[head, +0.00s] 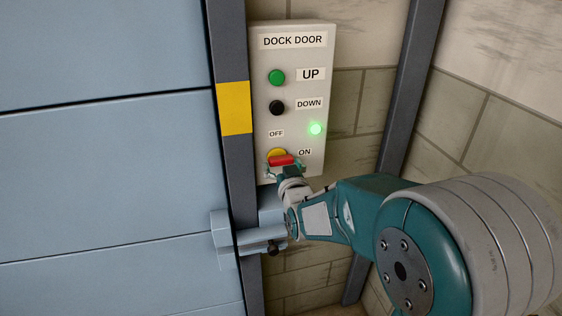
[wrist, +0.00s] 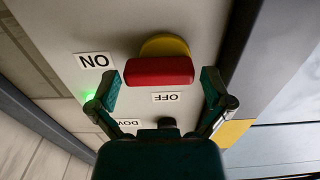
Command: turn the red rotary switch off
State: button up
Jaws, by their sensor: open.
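The red rotary switch (head: 282,160) sits on a yellow round base (head: 277,153) low on the grey panel. Its red handle lies about level, its right end toward the ON label (head: 305,152); the OFF label (head: 276,133) is above it. In the wrist view, turned upside down, the red handle (wrist: 160,71) lies crosswise between my fingertips. My gripper (head: 284,171) is open at the switch, and it shows in the wrist view (wrist: 160,80) with one finger near each handle end. I cannot tell whether either finger touches.
The DOCK DOOR panel (head: 318,50) also carries a green UP button (head: 277,77), a black DOWN button (head: 277,107) and a lit green lamp (head: 316,129). A dark post with a yellow band (head: 234,108) and a blue door (head: 105,150) with a latch (head: 245,239) stand to the left.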

jog(key=shift+w+a, duration=0.15)
jog(key=shift+w, duration=0.55)
jog(key=c, duration=0.8)
